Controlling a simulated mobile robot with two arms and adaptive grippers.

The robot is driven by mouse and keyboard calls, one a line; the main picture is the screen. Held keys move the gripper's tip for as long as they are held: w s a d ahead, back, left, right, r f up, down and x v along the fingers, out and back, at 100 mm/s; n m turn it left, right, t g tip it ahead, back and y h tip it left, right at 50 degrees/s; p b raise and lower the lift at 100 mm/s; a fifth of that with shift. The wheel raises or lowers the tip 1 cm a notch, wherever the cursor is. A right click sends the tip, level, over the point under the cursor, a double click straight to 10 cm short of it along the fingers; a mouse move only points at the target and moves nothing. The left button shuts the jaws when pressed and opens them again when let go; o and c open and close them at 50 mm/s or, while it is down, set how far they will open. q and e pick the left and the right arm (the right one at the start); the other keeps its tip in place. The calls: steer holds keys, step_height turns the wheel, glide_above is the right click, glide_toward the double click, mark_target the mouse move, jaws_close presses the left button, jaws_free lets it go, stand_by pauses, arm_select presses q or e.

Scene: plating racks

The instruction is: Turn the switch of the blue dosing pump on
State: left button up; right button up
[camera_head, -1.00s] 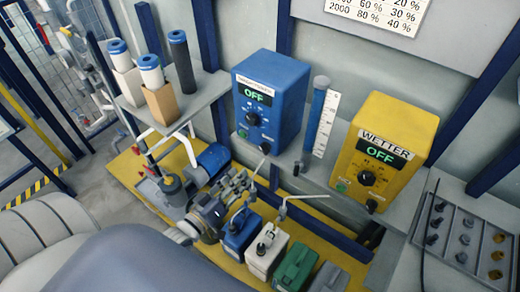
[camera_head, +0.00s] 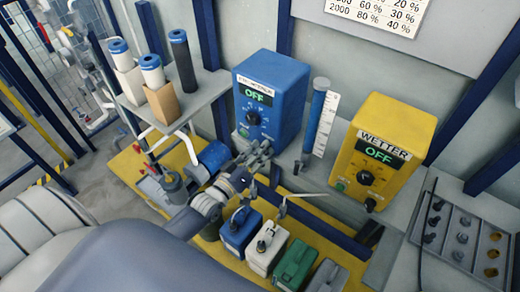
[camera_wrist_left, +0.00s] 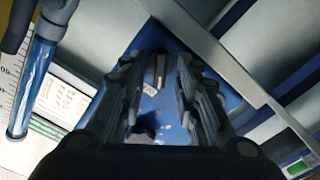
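The blue dosing pump (camera_head: 288,88) stands on the grey shelf at the back, and its display reads OFF. Its dark dial (camera_head: 253,118) is on the front face. My left gripper (camera_head: 262,148) is just in front of the pump's lower front and covers part of it, including where a switch may sit. In the left wrist view, the gripper's fingers (camera_wrist_left: 158,95) are apart, with the pump's blue face (camera_wrist_left: 185,45) behind them. A small dark part (camera_wrist_left: 160,68) shows between the fingers; I cannot tell whether it is the switch or the dial. My right gripper is not in view.
A blue tube with a scale (camera_head: 318,120) stands right of the pump. The yellow pump (camera_head: 390,145), marked WETTER and OFF, is further right. Several canisters (camera_head: 268,247) stand below on the yellow surface. Filter columns (camera_head: 160,90) stand on the left.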

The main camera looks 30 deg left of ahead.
arm_select(q)
steer(key=shift+w, duration=0.15)
jaws_close()
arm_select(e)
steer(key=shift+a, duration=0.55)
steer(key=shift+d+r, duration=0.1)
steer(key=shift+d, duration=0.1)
